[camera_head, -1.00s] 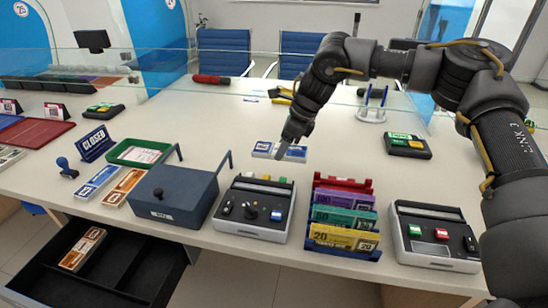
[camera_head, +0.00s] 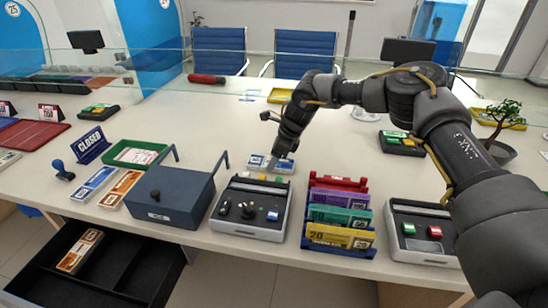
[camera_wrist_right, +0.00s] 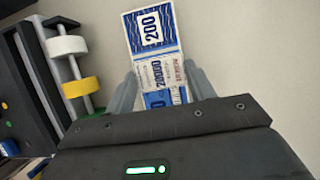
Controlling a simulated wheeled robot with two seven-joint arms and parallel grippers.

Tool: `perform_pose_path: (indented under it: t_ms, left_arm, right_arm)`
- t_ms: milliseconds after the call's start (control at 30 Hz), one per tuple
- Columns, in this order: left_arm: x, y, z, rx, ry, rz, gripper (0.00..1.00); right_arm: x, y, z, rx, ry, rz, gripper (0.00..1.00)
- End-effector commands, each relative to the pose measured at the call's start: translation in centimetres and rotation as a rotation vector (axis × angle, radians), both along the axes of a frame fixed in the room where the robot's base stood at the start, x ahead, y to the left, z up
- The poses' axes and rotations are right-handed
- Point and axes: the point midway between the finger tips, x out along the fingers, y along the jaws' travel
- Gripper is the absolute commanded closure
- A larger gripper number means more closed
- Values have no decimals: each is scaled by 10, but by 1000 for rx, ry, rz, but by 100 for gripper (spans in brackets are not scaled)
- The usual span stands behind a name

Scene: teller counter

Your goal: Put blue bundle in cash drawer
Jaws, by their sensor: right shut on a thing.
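The blue bundle (camera_head: 256,161) lies on the counter behind the control box, blue and white with a pale band across its middle. My right gripper (camera_head: 276,162) reaches down over it. In the right wrist view the bundle (camera_wrist_right: 150,35) sits between the two grey fingers of my right gripper (camera_wrist_right: 158,88), which are shut on its banded middle. Its near end is hidden by the gripper body. The cash drawer (camera_head: 130,265) is pulled open below the counter at lower left, with an orange bundle (camera_head: 80,251) in its left compartment. My left gripper is not in view.
A dark blue box (camera_head: 170,196), a control box (camera_head: 250,208) with knobs, and a rack of coloured bundles (camera_head: 340,220) stand along the front edge. Another blue bundle (camera_head: 94,183) and an orange one (camera_head: 122,187) lie left of the box. A glass screen runs behind.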

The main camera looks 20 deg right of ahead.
Motion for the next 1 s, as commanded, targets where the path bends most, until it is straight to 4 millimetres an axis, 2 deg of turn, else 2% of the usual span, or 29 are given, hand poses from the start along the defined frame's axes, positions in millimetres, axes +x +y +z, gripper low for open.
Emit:
perform_pose_path:
  t_ms: [267,300,433,767,867,1000]
  left_arm:
    - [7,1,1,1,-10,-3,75]
    - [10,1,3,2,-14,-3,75]
    - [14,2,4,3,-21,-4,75]
    - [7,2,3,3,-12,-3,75]
    - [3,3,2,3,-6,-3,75]
    - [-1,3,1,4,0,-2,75]
  right_arm:
    - [0,0,-2,-1,1,0,70]
    - [0,0,-2,-1,1,0,41]
    - [0,0,-2,-1,1,0,24]
    - [0,0,2,0,-1,0,24]
    - [-1,-4,12,1,-3,-1,24]
    - [-7,-13,37,1,-4,-1,24]
